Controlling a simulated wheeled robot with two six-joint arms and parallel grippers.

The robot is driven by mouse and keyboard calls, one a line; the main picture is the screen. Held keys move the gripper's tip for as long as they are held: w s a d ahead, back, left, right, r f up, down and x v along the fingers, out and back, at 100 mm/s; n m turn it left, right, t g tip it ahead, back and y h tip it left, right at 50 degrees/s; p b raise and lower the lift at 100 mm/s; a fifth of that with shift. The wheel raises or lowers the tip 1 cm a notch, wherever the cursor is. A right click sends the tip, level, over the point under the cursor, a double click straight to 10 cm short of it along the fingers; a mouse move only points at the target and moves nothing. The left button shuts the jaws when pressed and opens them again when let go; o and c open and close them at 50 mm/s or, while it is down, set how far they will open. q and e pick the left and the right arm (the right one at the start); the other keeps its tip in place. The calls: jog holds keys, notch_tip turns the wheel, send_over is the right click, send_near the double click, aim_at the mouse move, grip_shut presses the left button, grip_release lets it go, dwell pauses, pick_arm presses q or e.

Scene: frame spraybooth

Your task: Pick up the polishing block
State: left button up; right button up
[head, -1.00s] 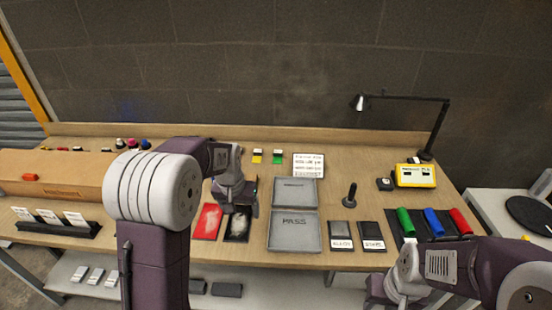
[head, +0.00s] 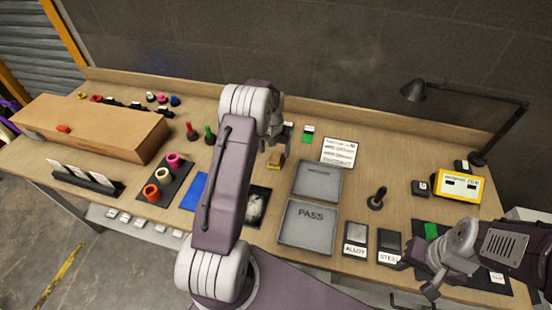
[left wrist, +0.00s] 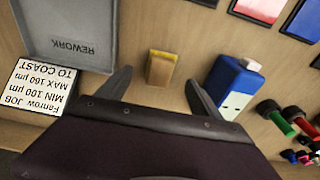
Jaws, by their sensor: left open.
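The polishing block is probably the small tan block with a yellow edge (left wrist: 161,67) in the left wrist view. It lies on the bench and also shows in the head view (head: 276,161), just below my left gripper (head: 268,141). In the left wrist view my left gripper (left wrist: 159,78) is open, with a fingertip on either side of the block and apart from it. I cannot tell how high the fingertips are above the bench. My right gripper (head: 420,272) is at the bench's front right; whether it is open is unclear.
A blue device with a white face (left wrist: 232,85) stands close beside my left gripper's finger. The grey REWORK tray (left wrist: 70,35) is on the other side. The PASS tray (head: 307,225), a black lamp (head: 414,90) and a cardboard box (head: 90,125) are also on the bench.

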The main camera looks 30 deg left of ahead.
aim_at(276, 157)
pick_arm(q)
jog(key=shift+w+f, duration=0.6)
jog(key=shift+f, duration=0.35)
jog(key=shift+a+f, duration=0.1)
jog(key=shift+f, duration=0.05)
jog(key=f, duration=0.1)
jog(key=f+p, duration=0.1)
jog(key=f, duration=0.2)
jog(key=shift+w+a+f+p, duration=0.15)
jog(key=shift+w+a+p, duration=0.1)
jog(key=shift+p, duration=0.15)
jog(key=shift+w+f, duration=0.15)
jog(key=shift+f, duration=0.05)
jog(key=shift+d+r, duration=0.1)
jog(key=shift+r, duration=0.05)
jog(key=c, duration=1.3)
jog(key=shift+c, duration=0.7)
pick_arm(e)
jog(key=shift+w+r, duration=0.3)
jog(key=shift+r, duration=0.65)
